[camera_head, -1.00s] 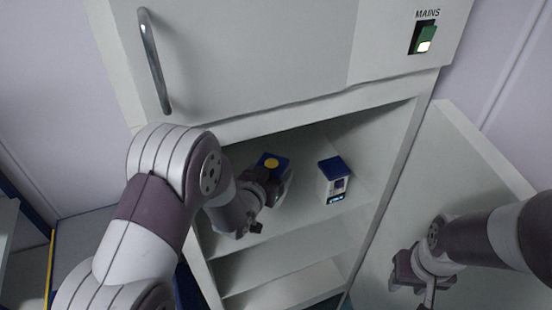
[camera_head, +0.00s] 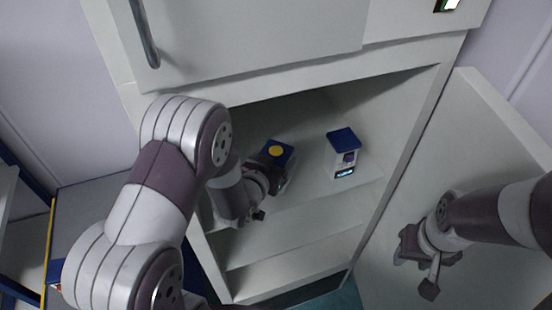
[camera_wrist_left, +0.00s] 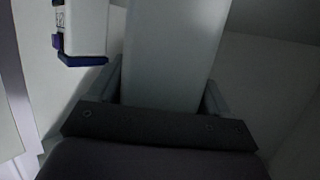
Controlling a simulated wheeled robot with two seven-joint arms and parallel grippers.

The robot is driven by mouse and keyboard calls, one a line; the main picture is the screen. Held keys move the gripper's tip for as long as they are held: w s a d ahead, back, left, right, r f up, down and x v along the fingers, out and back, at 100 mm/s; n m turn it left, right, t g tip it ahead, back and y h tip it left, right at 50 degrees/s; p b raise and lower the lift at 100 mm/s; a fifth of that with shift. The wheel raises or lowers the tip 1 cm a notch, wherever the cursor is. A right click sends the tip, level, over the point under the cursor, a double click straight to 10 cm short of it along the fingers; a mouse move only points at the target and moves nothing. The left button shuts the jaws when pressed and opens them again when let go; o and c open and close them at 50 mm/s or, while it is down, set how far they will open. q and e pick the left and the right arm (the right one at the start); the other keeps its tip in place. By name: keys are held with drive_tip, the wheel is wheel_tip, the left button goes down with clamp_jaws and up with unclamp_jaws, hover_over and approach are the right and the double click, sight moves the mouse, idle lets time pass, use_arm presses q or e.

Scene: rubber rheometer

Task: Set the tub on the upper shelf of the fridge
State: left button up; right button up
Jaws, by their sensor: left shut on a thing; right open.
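The tub (camera_head: 279,150), with a blue lid and a yellow disc on top, is inside the open fridge (camera_head: 294,99) at the upper shelf (camera_head: 310,196). My left gripper (camera_head: 277,178) is shut on it and hides much of its body. In the left wrist view the tub's pale wall (camera_wrist_left: 172,50) stands between the fingers (camera_wrist_left: 158,95). I cannot tell whether its base touches the shelf. My right gripper (camera_head: 428,270) is open and empty, in front of the open fridge door (camera_head: 490,140).
A white box with a blue lid (camera_head: 344,155) stands on the same shelf, right of the tub with a gap between them. It also shows in the left wrist view (camera_wrist_left: 84,28). A lower compartment lies below the shelf. A closed upper panel with a handle (camera_head: 145,35) overhangs the opening.

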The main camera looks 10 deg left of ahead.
use_arm(q)
drive_tip(key=shift+f, duration=0.15)
drive_tip(key=shift+s+f+b, duration=0.1)
drive_tip(key=shift+s+b, duration=0.1)
drive_tip(key=shift+b, duration=0.1)
drive_tip(key=shift+w+f, duration=0.1)
drive_tip(key=shift+f, duration=0.15)
drive_tip(key=o, duration=1.3)
drive_tip(key=shift+c, duration=0.2)
drive_tip(key=shift+s+r+b, duration=0.15)
drive_tip(key=shift+s+b, duration=0.15)
drive_tip(key=shift+s, duration=0.1)
drive_tip(key=b+v, duration=0.1)
drive_tip(key=v, duration=1)
drive_tip(key=shift+s+r+b, duration=0.15)
drive_tip(key=shift+s+b, duration=0.25)
